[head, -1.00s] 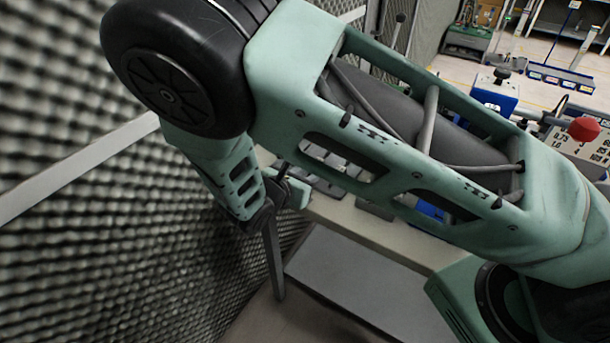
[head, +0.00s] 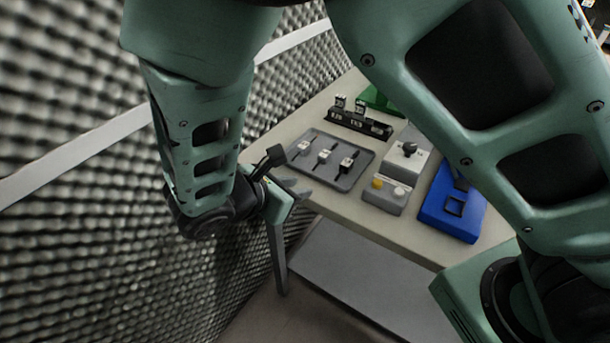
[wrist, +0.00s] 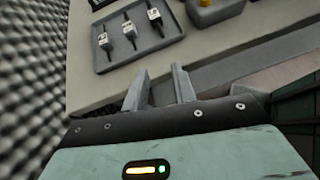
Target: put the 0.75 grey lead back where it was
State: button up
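A grey tray (head: 331,179) on the bench holds three small dark leads with white labels: a left one (head: 304,147), a middle one (head: 323,156) and a right one (head: 346,163). A black rack (head: 376,129) behind it has labelled slots and two upright white-tagged pieces (head: 340,101). The labels are too small to read, so I cannot tell which lead is 0.75. My gripper (wrist: 160,88) is open and empty, its fingers apart, just off the tray's near edge. The tray and its leads also show in the wrist view (wrist: 140,52).
A grey box with a yellow button (head: 384,200), a light box with a black knob (head: 403,163) and a blue fixture (head: 436,222) stand right of the tray. A green piece (head: 378,98) is behind. The textured foam wall (head: 70,150) is close on the left.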

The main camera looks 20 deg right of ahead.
jog(key=s+r+m+g+y, duration=0.2)
jog(key=s+r+m+y, duration=0.3)
jog(key=s+m, duration=0.2)
jog(key=s+d+r+m+g+y, duration=0.1)
jog(key=s+r+m+g+y, duration=0.2)
jog(key=s+r+m+y, duration=0.2)
jog(key=shift+s+m+y, duration=0.4)
jog(key=shift+s+m, duration=1.2)
jog(key=shift+s, duration=1.1)
jog(key=shift+r, duration=0.1)
